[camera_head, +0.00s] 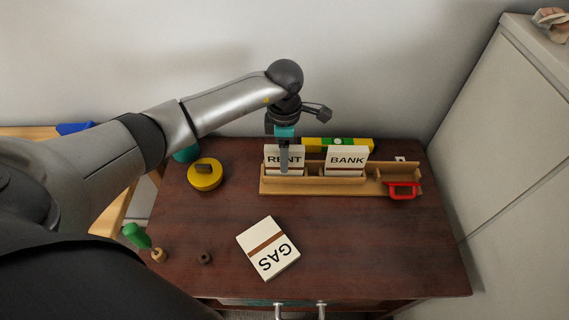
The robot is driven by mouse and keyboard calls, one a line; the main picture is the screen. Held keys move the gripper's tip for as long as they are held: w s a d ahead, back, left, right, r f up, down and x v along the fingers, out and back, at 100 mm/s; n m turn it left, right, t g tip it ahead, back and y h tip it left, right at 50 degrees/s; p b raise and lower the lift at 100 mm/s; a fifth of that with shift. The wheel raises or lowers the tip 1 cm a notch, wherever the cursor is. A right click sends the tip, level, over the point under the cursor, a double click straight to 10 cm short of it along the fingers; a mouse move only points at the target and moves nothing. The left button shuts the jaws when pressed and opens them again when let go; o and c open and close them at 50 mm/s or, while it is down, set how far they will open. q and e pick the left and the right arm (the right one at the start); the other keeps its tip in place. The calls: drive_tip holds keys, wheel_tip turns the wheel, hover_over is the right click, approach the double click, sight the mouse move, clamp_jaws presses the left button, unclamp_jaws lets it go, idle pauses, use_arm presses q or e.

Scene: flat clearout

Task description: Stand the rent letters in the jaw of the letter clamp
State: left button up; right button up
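The rent letters (297,157), a cream block marked RENT, stand upright at the left end of a wooden rack (310,188) near the back of the desk. My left gripper (284,168) points down at them. Its fingers overlap the middle of the block and hide part of the word. Whether the fingers grip the letters or only stand in front of them cannot be told. A red frame-shaped piece (403,196) sits at the rack's right end; it may be the letter clamp's jaw, but this is unclear. My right gripper is out of view.
Bank letters (346,160) stand in the rack's middle. Gas letters (267,242) lie flat on the desk (350,250). A yellow round item (205,178), a green-topped stamp (136,236) and a small brown piece (205,258) lie left. A yellow-green level (345,143) lies behind. The desk's front right is clear.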

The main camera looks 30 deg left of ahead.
use_arm(q)
drive_tip(key=shift+f, duration=0.45)
clamp_jaws()
idle(0.3)
